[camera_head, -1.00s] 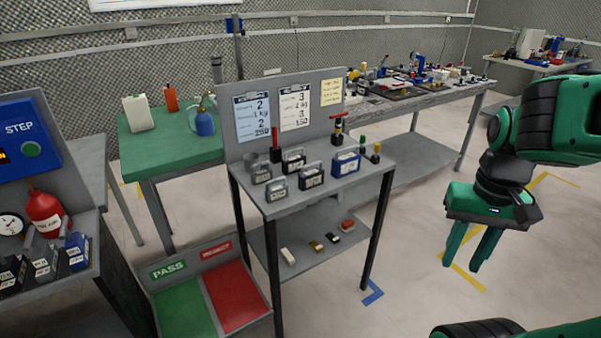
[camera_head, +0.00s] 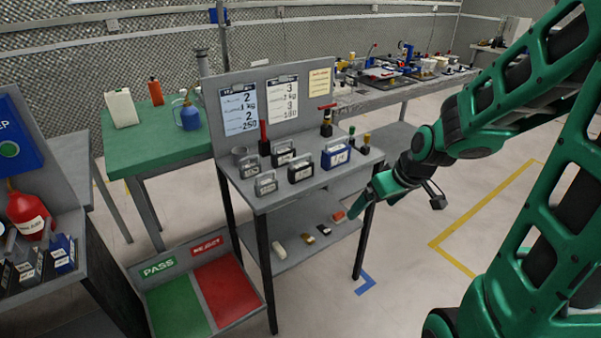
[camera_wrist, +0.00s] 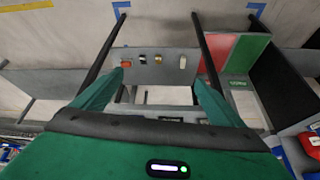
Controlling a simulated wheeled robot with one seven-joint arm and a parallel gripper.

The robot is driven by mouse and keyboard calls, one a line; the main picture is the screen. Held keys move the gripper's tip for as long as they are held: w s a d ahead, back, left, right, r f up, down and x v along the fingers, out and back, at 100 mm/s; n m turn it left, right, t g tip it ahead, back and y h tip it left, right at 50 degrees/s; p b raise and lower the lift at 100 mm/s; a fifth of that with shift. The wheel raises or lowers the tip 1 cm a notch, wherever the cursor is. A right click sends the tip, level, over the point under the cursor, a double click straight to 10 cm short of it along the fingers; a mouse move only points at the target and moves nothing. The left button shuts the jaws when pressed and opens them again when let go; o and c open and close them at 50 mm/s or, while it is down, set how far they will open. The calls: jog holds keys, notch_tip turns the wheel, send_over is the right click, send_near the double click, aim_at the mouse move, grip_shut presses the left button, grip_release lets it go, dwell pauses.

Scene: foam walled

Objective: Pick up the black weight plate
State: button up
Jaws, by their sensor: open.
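The dark weights with handles stand on the top of the grey shelf unit (camera_head: 325,180), one of them a black weight (camera_head: 300,168). A small black piece (camera_head: 324,229) lies on the lower shelf between a brass piece (camera_head: 308,238) and a red piece (camera_head: 338,216); it also shows in the wrist view (camera_wrist: 142,57). I cannot tell for sure which is the black weight plate. My gripper (camera_head: 357,208) is at the right side of the shelf unit, tilted down and left, apart from the weights. In the wrist view its fingers (camera_wrist: 160,77) are spread with nothing between them.
A cream piece (camera_head: 279,251) lies on the lower shelf. A blue weight (camera_head: 336,153) and upright tools crowd the top. A green and red tray (camera_head: 182,262) stands on the floor at left, before a green table (camera_head: 160,142). Floor to the right is clear.

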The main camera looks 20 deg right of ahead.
jog(key=w+a+f+n+t+y, duration=0.2)
jog(key=w+a+t+y, duration=0.1)
jog(key=w+a, duration=0.55)
jog(key=t, duration=0.5)
send_near(304, 170)
jog(key=a, duration=0.1)
jog(key=x, duration=0.6)
jog(key=shift+f, duration=0.25)
jog(key=shift+d+x, duration=0.15)
jog(key=shift+x, duration=1.2)
jog(key=shift+d+x, duration=0.2)
jog(key=shift+x, duration=1.15)
jog(key=shift+w+r, duration=0.1)
jog(key=shift+w, duration=0.05)
jog(key=c, duration=2)
